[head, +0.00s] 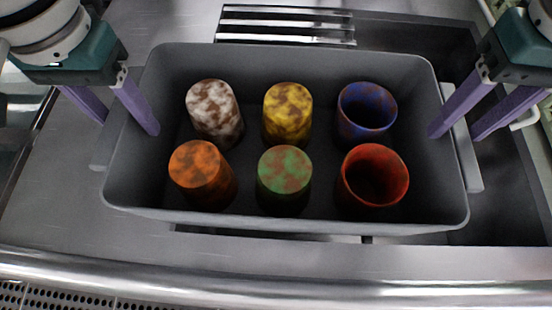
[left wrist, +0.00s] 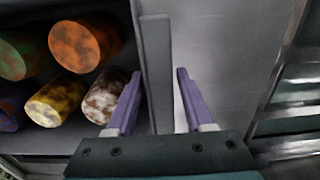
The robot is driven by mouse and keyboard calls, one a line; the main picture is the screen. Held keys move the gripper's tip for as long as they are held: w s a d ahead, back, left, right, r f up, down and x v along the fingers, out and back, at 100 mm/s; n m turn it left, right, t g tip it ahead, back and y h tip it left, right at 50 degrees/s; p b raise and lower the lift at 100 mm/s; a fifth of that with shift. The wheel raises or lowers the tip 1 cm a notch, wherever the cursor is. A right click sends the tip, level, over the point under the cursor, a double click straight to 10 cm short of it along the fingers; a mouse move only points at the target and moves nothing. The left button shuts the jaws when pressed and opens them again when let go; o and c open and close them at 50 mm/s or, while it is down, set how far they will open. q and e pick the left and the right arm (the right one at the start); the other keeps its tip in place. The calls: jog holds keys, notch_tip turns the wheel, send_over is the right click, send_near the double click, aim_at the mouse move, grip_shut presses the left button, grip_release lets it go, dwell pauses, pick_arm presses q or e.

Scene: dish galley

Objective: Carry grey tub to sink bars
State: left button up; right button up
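The grey tub (head: 285,222) fills the middle of the head view and holds several mottled cups. The blue cup (head: 366,113) and red cup (head: 373,177) stand mouth up; the others show closed ends. My left gripper (head: 121,128) is open, its fingers on either side of the tub's left end; the left wrist view shows the grey end piece (left wrist: 157,70) between them. My right gripper (head: 454,136) is open at the tub's right end, fingers on either side of it. Metal sink bars (head: 285,24) show behind the tub; what lies directly beneath the tub is hidden.
A dark sink basin (head: 512,205) shows to the right of the tub and behind it. Bare steel counter (head: 60,195) lies to the left. A rounded steel front edge (head: 280,290) runs along the near side, with a perforated strip (head: 60,298) below.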

pick_arm(q)
jog(key=shift+o, duration=1.1)
pick_arm(e)
jog(key=shift+o, duration=1.2)
pick_arm(q)
jog(key=shift+r, duration=0.15)
notch_tip(320, 180, up, 11)
jog(key=shift+f, duration=0.2)
pick_arm(e)
jog(key=shift+r, duration=0.2)
pick_arm(q)
jog(key=shift+r, duration=0.6)
pick_arm(e)
notch_tip(320, 180, up, 12)
jog(key=shift+f, duration=0.15)
